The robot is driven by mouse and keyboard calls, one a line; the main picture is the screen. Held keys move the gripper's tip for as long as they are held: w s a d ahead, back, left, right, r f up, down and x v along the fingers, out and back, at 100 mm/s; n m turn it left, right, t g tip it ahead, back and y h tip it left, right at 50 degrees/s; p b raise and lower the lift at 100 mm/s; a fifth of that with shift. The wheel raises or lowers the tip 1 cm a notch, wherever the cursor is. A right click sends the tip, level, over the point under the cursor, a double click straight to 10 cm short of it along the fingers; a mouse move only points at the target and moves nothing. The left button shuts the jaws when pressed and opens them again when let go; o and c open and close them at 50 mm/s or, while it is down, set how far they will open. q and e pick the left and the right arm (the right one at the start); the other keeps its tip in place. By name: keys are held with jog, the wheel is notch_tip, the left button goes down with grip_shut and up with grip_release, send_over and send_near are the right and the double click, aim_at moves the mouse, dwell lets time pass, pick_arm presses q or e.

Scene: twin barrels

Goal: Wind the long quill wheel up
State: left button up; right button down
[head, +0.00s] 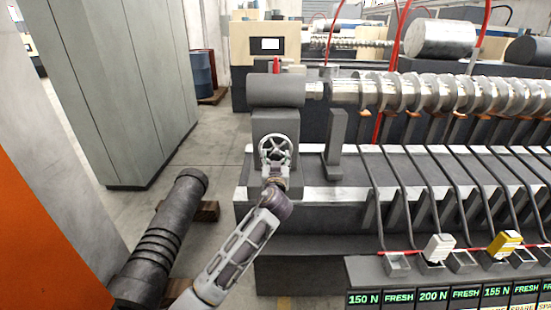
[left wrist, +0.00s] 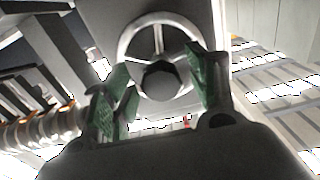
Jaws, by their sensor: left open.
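A pale spoked wheel (head: 276,150) stands on the front of a grey block at the left end of the machine, below a grey cylinder (head: 276,90). It is the only handwheel I see. My left gripper (head: 275,183) is at the wheel's lower edge in the head view. In the left wrist view the wheel (left wrist: 158,40) shows its rim and spokes around a dark hub (left wrist: 161,80). My left gripper (left wrist: 158,75) is open, its green-padded fingers on either side of the hub. I cannot tell whether they touch the wheel. My right gripper is not in view.
A shiny metal screw-like shaft (head: 430,93) runs right from the cylinder. Bent dark rods (head: 420,190) slope down to small trays with a white block (head: 438,247) and a yellow block (head: 504,243).

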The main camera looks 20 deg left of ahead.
pick_arm(q)
jog(key=shift+w+a, duration=0.2)
jog(key=shift+w, duration=0.45)
jog(key=c, duration=1)
jog(key=shift+c, duration=0.2)
